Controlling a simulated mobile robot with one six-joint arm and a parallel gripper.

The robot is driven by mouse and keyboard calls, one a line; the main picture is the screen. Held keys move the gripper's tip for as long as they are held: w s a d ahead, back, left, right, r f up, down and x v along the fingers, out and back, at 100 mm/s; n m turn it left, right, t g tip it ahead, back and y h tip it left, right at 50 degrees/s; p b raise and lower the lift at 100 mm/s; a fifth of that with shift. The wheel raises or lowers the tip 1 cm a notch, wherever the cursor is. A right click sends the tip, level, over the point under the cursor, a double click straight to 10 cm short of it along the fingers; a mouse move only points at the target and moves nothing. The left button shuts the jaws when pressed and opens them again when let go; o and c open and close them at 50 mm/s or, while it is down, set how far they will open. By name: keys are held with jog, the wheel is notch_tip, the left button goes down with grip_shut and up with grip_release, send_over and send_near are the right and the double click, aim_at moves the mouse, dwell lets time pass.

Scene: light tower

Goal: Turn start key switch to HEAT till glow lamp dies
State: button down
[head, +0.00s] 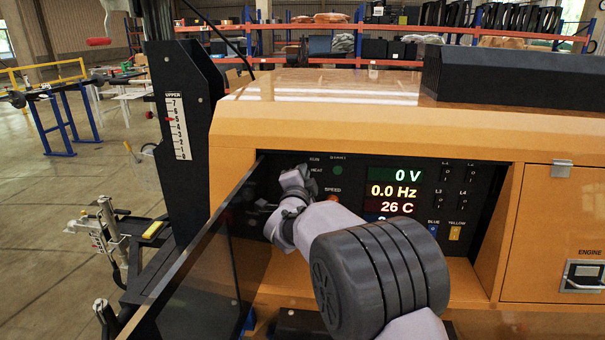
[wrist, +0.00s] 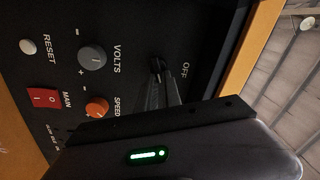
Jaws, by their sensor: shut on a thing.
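The start key switch (wrist: 157,65) shows in the wrist view as a small dark piece near the OFF label. My gripper (wrist: 162,92) is shut on it; the fingers hide most of the key, and I cannot read its exact angle. In the head view my gripper and wrist cover the switch, with the RUN and HEAT labels just above and to the right. A small dark green round lamp (head: 338,170) sits beside the HEAT label and does not look brightly lit. Its own label is too small to read surely.
The recessed control panel (head: 352,178) has displays of 0 V, 0.0 Hz and 26 C. An orange SPEED knob (wrist: 96,107), grey VOLTS knob (wrist: 92,58), red MAIN switch (wrist: 43,99) and RESET button (wrist: 28,46) lie near my gripper. A dark open door (head: 195,255) stands close on the left.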

jog(key=shift+f+m, duration=0.15)
jog(key=shift+m, duration=0.95)
jog(key=shift+f+m, duration=0.1)
jog(key=shift+m, duration=1)
jog(key=c, duration=1.5)
grip_release()
jog(key=s, duration=0.5)
jog(key=s+p, duration=0.1)
jog(key=s, duration=1.1)
jog(key=shift+s+a+p, duration=0.2)
jog(key=shift+a+p, duration=0.05)
jog(key=shift+p, duration=0.05)
